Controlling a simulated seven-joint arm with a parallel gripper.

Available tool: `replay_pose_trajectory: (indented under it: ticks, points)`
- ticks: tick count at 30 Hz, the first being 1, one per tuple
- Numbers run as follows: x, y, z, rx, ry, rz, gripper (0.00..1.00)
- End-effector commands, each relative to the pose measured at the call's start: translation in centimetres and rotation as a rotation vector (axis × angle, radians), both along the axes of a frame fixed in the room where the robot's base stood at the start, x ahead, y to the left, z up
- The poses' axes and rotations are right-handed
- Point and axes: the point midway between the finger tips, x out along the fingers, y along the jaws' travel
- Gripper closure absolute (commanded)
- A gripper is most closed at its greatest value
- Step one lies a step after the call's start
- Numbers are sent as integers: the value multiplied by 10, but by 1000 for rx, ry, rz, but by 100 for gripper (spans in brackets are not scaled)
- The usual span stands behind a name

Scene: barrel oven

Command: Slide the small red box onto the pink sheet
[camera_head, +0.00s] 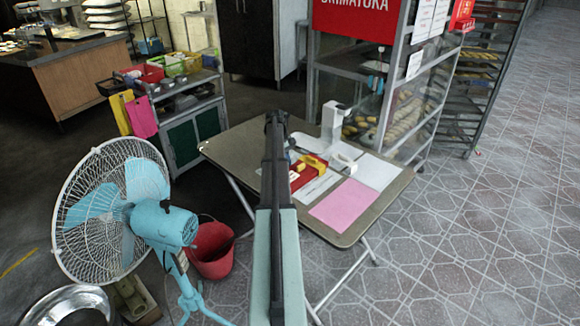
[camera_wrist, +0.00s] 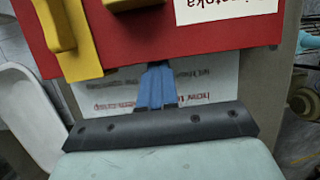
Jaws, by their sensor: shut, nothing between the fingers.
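The small red box (camera_head: 298,183) lies on the folding table, with yellow parts on top and partly hidden by my arm in the head view. In the wrist view the red box (camera_wrist: 135,40) fills the top, with a white label and yellow pieces. My gripper (camera_wrist: 156,66) is shut and empty, its blue fingertips at the box's near edge. I cannot tell whether they touch it. A white printed sheet (camera_wrist: 215,85) lies below the fingers. The pink sheet (camera_head: 344,205) lies flat near the table's front right, right of and nearer than the box, with nothing on it.
White paper (camera_head: 375,172) lies behind the pink sheet. A white device (camera_head: 334,122) stands at the table's back, and a white roll-like object (camera_head: 343,163) lies near the box. A fan (camera_head: 130,210) and a red bucket (camera_head: 212,250) stand left of the table (camera_head: 235,150).

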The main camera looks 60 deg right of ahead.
Motion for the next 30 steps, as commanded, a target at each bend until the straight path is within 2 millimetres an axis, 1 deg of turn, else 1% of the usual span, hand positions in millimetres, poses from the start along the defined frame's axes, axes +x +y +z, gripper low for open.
replay_pose_trajectory:
  ticks: [11,30]
  points:
    - [-3,1,0,0,0,-1,100]
    - [-27,8,0,0,0,-1,100]
